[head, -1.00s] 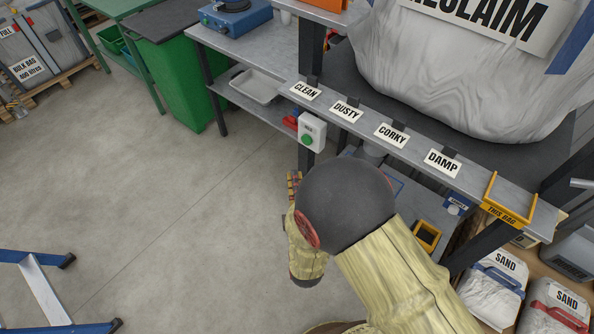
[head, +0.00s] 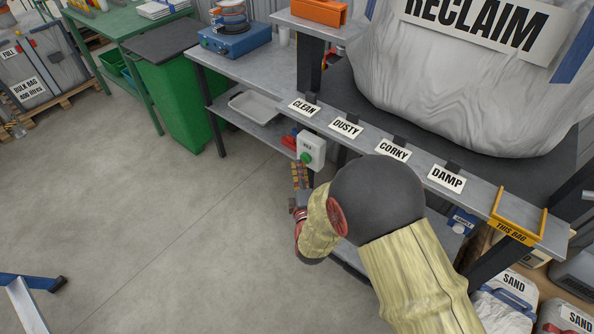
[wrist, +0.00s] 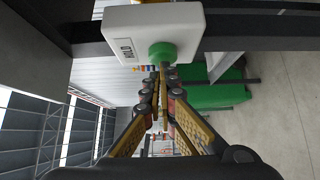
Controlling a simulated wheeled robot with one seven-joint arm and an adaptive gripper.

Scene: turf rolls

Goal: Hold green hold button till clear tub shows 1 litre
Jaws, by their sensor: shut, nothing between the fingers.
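The green hold button (head: 306,157) sits on a white box fixed to the bench's front leg, below the CLEAN and DUSTY labels. It shows in the wrist view (wrist: 161,54) at top centre, beside the word HOLD. My gripper (head: 299,166) is shut and empty, its tips just under the button. In the wrist view the fingertips (wrist: 163,73) come together right by the button's lower edge. I cannot tell whether they touch it or press it in. I cannot make out the clear tub or its level; my arm covers part of the space under the bench.
The bench (head: 268,88) carries CLEAN, DUSTY, CORKY and DAMP labels along its edge. A large RECLAIM bag (head: 450,90) hangs above. A yellow THIS BAG holder (head: 515,233) is at right. A green bin (head: 185,105) stands at left. The floor (head: 130,220) at left is mostly clear.

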